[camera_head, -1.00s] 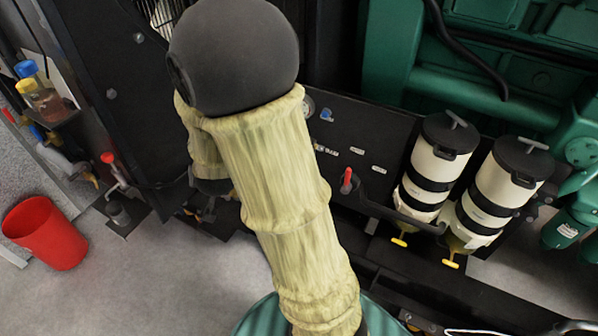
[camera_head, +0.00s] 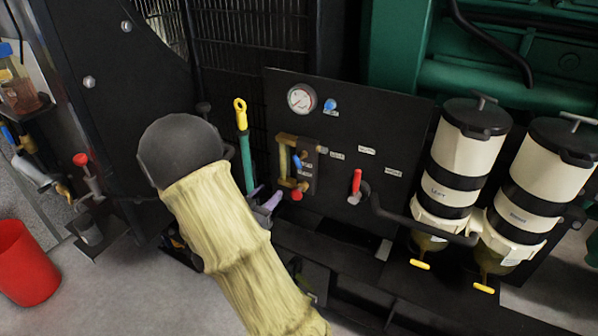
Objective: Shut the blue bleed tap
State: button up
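A small blue lever (camera_head: 297,160) sits on the brass sight-gauge fitting (camera_head: 285,165) on the black panel. A separate blue knob (camera_head: 330,104) sits beside the round dial. Their labels are too small to read, and I cannot tell which is the bleed tap or whether it is open. My yellow-sleeved arm and dark elbow fill the lower left-centre. A grey-purple pronged piece (camera_head: 265,203) beside the sleeve seems to be my gripper, just below and left of the brass fitting, apart from both blue parts. Its finger opening is unclear.
A yellow-ringed green dipstick (camera_head: 241,135) stands left of the panel. A red-handled valve (camera_head: 355,186) and two white filter canisters (camera_head: 457,170) (camera_head: 535,185) are to the right. A red bucket (camera_head: 24,265) stands at far left.

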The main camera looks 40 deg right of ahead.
aim_at(299, 159)
jog(key=shift+d, duration=0.1)
jog(key=x, duration=1.7)
jog(key=shift+w+d+r, duration=0.1)
